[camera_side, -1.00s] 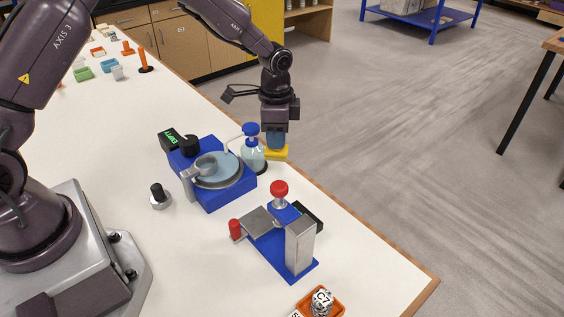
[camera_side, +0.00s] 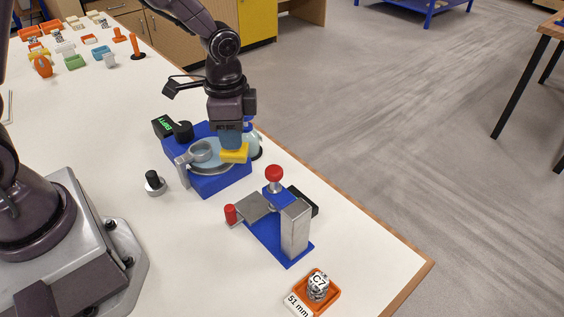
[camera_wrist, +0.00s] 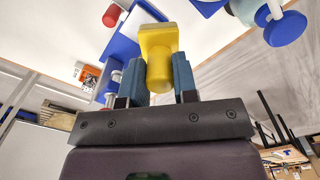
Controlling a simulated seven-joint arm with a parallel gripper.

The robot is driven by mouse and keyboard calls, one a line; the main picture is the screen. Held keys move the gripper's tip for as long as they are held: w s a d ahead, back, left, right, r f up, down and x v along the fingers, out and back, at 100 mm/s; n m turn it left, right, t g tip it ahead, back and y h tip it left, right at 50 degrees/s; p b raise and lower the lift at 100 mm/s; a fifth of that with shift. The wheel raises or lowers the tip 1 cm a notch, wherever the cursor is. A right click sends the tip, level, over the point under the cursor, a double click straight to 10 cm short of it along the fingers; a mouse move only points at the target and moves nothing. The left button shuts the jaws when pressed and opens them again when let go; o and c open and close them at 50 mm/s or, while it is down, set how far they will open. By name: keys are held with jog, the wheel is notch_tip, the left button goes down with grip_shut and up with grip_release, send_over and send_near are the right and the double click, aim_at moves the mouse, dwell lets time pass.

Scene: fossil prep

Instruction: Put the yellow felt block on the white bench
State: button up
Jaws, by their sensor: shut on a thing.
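My gripper (camera_side: 231,146) is shut on the yellow felt block (camera_side: 236,155). In the side view it hangs over the round plate of the blue machine, and I cannot tell how high above the plate the block is. In the wrist view the yellow block (camera_wrist: 159,50) sits between the two blue fingertips and sticks out past them. The white bench (camera_side: 185,245) spreads under everything, with bare surface in the front middle.
The blue machine (camera_side: 222,186) has a metal cup and green display. A spray bottle (camera_side: 255,142) stands behind my gripper. A blue clamp stand (camera_side: 275,235) with a red knob is in front. An orange tray (camera_side: 329,299) lies near the front edge. Small trays fill the far left.

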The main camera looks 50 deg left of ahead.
jog(key=w+f, duration=0.2)
jog(key=w, duration=0.1)
jog(key=w+f, duration=0.3)
jog(key=w, duration=0.1)
jog(key=w+f, duration=0.3)
jog(key=w, duration=0.1)
jog(key=shift+d+f, duration=0.15)
jog(key=shift+d, duration=0.2)
jog(key=shift+w+f, duration=0.15)
jog(key=shift+f, duration=1.6)
jog(key=shift+f, duration=0.15)
jog(key=o, duration=0.8)
jog(key=shift+o, duration=0.2)
